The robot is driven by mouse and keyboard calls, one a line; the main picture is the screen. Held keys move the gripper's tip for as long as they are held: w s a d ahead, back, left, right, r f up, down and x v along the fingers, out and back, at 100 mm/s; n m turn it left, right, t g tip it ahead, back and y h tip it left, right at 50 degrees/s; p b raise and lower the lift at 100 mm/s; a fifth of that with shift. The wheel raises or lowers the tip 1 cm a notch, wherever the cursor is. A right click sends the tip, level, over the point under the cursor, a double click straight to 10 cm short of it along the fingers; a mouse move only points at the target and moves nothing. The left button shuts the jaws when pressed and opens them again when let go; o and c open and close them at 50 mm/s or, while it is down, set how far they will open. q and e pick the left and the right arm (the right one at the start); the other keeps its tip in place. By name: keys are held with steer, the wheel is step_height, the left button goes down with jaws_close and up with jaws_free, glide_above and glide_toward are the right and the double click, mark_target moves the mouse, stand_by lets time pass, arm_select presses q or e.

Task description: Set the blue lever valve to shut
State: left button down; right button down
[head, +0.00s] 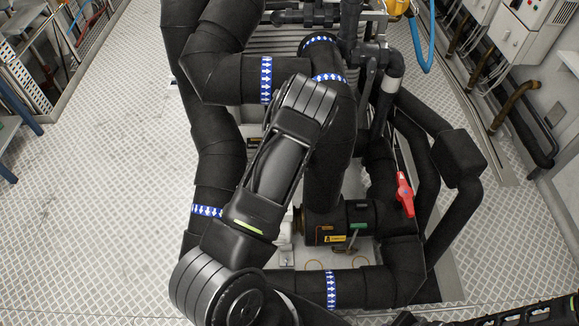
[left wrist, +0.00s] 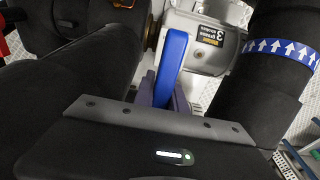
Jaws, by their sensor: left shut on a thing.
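The blue lever (left wrist: 172,62) shows in the left wrist view, its long flat handle running from a grey valve or pump body down to my fingers. My left gripper (left wrist: 165,92) is shut on the lower end of the lever. Where its fingertips meet the lever is partly hidden by the gripper body. In the head view my left arm covers the blue lever and the left gripper. My right gripper is in neither view.
Thick black insulated pipes with blue arrow bands (head: 266,80) crowd around my left arm. A red lever (head: 405,194) stands at the right of the pipes. A dark pump (head: 335,222) sits low in the middle. Open chequered floor (head: 110,160) lies to the left.

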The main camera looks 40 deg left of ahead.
arm_select(q)
steer(key=shift+s+d+r+g+h, duration=0.1)
steer(key=shift+s+r+g+h, duration=0.05)
steer(key=shift+r+g+h, duration=0.4)
steer(key=c, duration=1.4)
jaws_free()
steer(key=shift+o, duration=0.2)
step_height(320, 180, up, 8)
steer(key=shift+f+b, duration=0.1)
steer(key=shift+b, duration=0.45)
